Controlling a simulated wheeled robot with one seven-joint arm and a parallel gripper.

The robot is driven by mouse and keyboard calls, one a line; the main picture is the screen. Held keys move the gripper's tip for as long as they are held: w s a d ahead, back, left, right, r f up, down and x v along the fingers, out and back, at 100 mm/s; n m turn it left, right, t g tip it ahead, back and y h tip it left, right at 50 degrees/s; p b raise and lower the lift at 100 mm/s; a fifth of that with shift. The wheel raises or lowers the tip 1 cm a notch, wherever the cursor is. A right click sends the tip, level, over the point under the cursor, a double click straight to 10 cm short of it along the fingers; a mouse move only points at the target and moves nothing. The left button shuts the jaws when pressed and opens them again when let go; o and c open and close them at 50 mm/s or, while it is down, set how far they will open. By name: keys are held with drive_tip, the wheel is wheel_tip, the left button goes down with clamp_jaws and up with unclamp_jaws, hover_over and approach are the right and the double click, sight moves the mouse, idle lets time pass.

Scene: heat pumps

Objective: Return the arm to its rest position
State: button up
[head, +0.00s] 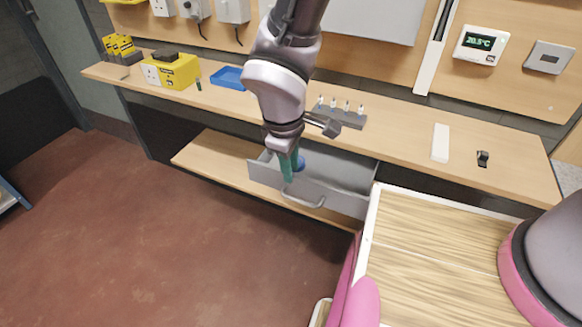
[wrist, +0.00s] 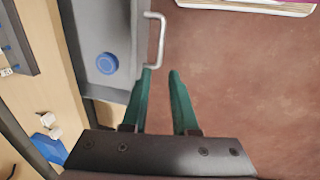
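My gripper (head: 288,166) hangs from the arm over the front of an open grey drawer (head: 335,183). In the wrist view the two green fingers of my gripper (wrist: 160,75) are apart with nothing between them, and the red-brown floor shows behind them. The left finger appears close to the drawer's metal handle (wrist: 156,42); I cannot tell whether they touch.
The wooden workbench (head: 400,125) bears a blue tray (head: 229,78), a yellow box (head: 171,71), a dark rack with several small bottles (head: 341,117) and a white block (head: 440,143). A thermostat (head: 480,43) is on the wall. The floor (head: 180,230) at left is clear.

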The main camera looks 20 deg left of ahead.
drive_tip(key=w+d+r+m+y, duration=0.1)
drive_tip(key=w+d+r+m, duration=0.4)
drive_tip(key=w+d+r, duration=0.5)
drive_tip(key=w+d+r+m+y, duration=0.1)
drive_tip(key=w+d+r+m, duration=0.55)
drive_tip(key=r, duration=0.55)
drive_tip(key=s+d+r+m+t, duration=0.1)
drive_tip(key=d+r+m, duration=0.4)
drive_tip(key=d, duration=0.7)
drive_tip(key=s+d+r+m+t, duration=0.2)
drive_tip(key=d+r+m+t, duration=0.2)
drive_tip(key=d+r, duration=0.4)
drive_tip(key=d+m, duration=0.1)
drive_tip(key=d, duration=0.3)
drive_tip(key=shift+s+d+r, duration=0.25)
drive_tip(key=shift+r, duration=0.05)
